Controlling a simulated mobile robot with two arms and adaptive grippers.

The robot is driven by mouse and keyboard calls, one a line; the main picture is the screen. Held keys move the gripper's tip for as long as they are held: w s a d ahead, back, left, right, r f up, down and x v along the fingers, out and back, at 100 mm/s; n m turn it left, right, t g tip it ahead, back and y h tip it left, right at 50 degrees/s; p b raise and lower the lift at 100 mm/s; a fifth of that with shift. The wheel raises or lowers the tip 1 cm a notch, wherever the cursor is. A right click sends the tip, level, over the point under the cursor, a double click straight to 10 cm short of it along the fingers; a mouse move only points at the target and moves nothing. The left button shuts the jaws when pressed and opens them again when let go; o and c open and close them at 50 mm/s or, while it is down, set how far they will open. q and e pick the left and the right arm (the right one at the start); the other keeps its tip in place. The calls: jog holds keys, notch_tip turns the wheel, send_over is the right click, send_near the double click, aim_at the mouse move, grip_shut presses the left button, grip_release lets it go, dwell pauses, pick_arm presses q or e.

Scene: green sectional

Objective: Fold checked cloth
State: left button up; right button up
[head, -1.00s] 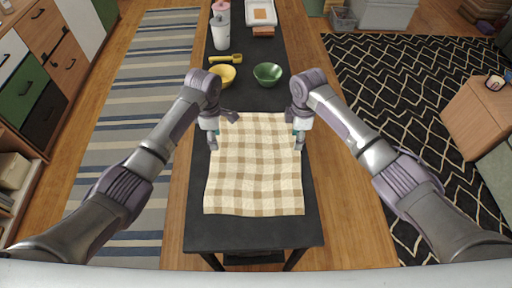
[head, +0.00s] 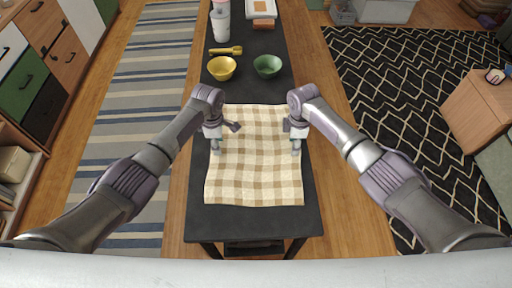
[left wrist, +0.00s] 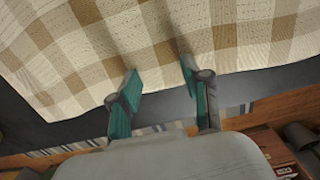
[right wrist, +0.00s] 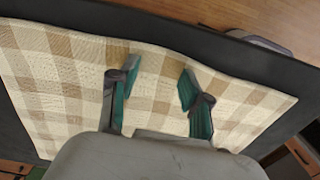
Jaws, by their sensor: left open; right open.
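The beige and brown checked cloth (head: 255,170) lies spread out on the dark table, with slight ripples. My left gripper (head: 215,147) is at the cloth's left edge. In the left wrist view its teal-padded fingers (left wrist: 158,95) are open, with the cloth's edge near the fingertips. My right gripper (head: 297,148) is at the cloth's right side. In the right wrist view its fingers (right wrist: 158,88) are open over the cloth (right wrist: 70,85) near its edge. I cannot tell whether either gripper touches the cloth.
The black table (head: 250,222) is narrow, with bare strips around the cloth.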

pick_arm(q)
jog(key=shift+s+f, duration=0.1)
jog(key=shift+f, duration=0.15)
pick_arm(e)
jog(key=shift+s+f, duration=0.1)
jog(key=shift+f, duration=0.1)
pick_arm(q)
jog(key=shift+s, duration=0.1)
grip_shut()
pick_arm(e)
jog(key=shift+s, duration=0.1)
grip_shut()
pick_arm(q)
jog(key=shift+f, duration=0.1)
pick_arm(e)
jog(key=shift+f, duration=0.1)
